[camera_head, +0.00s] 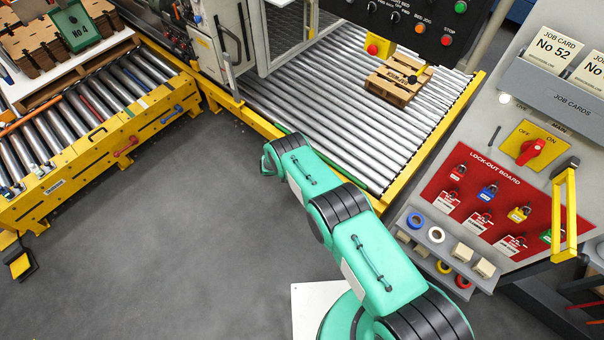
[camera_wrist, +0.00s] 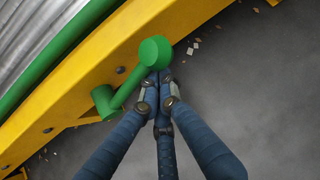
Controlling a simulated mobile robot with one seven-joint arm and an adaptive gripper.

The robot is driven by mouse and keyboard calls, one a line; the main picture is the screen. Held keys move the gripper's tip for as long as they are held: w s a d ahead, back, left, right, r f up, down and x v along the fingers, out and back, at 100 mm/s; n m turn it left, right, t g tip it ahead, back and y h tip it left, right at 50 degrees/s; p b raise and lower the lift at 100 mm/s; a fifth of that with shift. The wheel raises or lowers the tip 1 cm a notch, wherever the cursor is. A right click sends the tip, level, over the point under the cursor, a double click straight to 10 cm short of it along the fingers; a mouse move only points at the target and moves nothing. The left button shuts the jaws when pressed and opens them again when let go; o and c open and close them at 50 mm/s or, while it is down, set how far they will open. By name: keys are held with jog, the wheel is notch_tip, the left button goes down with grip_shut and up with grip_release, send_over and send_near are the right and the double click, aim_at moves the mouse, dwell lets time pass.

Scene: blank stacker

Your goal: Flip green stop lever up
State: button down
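The green stop lever (camera_wrist: 128,86) shows in the wrist view on the side of the yellow conveyor rail (camera_wrist: 98,72). It has a pivot boss at its lower left and a round knob at its upper right end. My gripper (camera_wrist: 160,76) has its blue fingers drawn together, with the tips right at the knob's lower edge. I cannot tell whether they touch it. Nothing shows between the fingertips. A long green bar (camera_wrist: 50,58) runs along the rollers' edge behind the rail. In the head view my arm hides the lever and gripper.
The roller conveyor (camera_head: 325,95) carries a wooden pallet (camera_head: 398,82). A second conveyor (camera_head: 95,135) stands at the left. A panel with a red lock-out board (camera_head: 470,215) and a yellow handle (camera_head: 558,220) stands at the right. The grey floor (camera_head: 150,240) is open.

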jog(key=w+a+r, duration=0.6)
jog(key=r, duration=0.1)
jog(key=shift+w+a+r, duration=0.25)
jog(key=shift+w+r, duration=0.05)
jog(key=shift+r, duration=0.05)
dwell(0.7)
jog(key=shift+w+r, duration=0.1)
jog(key=shift+r, duration=0.05)
jog(key=s+d+f+p, duration=0.2)
jog(key=s+d, duration=0.1)
jog(key=s, duration=0.2)
jog(key=a+r+b, duration=0.1)
jog(key=a, duration=0.8)
jog(key=shift+w+a+g, duration=0.3)
jog(key=shift+w, duration=0.15)
